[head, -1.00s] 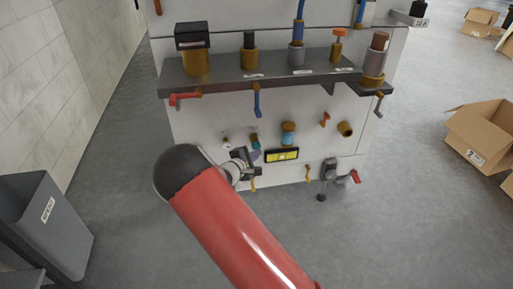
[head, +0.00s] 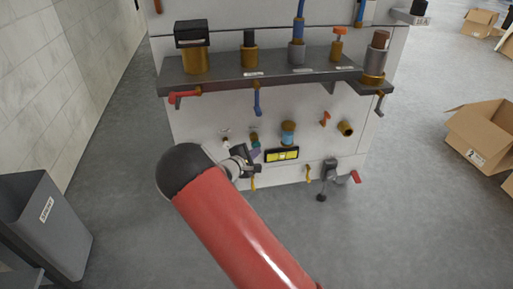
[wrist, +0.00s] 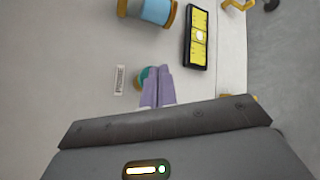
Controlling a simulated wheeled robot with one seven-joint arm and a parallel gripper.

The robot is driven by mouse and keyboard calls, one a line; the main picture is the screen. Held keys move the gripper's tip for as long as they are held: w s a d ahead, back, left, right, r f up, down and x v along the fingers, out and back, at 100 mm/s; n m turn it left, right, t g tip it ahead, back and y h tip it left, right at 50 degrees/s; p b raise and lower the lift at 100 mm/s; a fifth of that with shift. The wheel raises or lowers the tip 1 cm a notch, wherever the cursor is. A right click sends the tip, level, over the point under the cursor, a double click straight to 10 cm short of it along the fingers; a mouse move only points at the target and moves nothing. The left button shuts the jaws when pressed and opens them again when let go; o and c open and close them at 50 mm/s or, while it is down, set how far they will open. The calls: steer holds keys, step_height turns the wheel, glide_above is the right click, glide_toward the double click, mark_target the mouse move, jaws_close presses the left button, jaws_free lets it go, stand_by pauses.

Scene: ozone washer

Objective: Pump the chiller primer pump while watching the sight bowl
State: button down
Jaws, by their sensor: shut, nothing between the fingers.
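A small teal knob on a brass base (head: 254,139), which looks like the primer pump, is on the lower white panel. It also shows in the wrist view (wrist: 144,74), partly hidden behind my fingers. My gripper (head: 256,153) is at the knob, its purple fingers (wrist: 158,72) shut together and empty. Whether the fingertips touch the knob I cannot tell. The sight bowl (head: 288,131), a blue cylinder between brass caps, is just right of the knob. It also shows at the top of the wrist view (wrist: 157,10), partly cut off.
A yellow-faced level gauge (head: 282,155) is below the bowl. A grey shelf (head: 270,75) with several fittings and hanging levers (head: 257,101) juts out above. A drain valve with a red handle (head: 354,177) is at lower right. A grey bin (head: 45,235) stands left; open boxes (head: 485,125) lie right.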

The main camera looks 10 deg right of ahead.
steer(key=shift+w, duration=1.2)
stand_by(0.9)
steer(key=shift+s+b, duration=0.15)
steer(key=shift+b, duration=0.25)
steer(key=shift+s+b, duration=0.75)
steer(key=shift+s, duration=0.7)
steer(key=shift+s, duration=0.1)
steer(key=s+b, duration=0.1)
steer(key=s, duration=0.3)
steer(key=shift+s+b, duration=0.4)
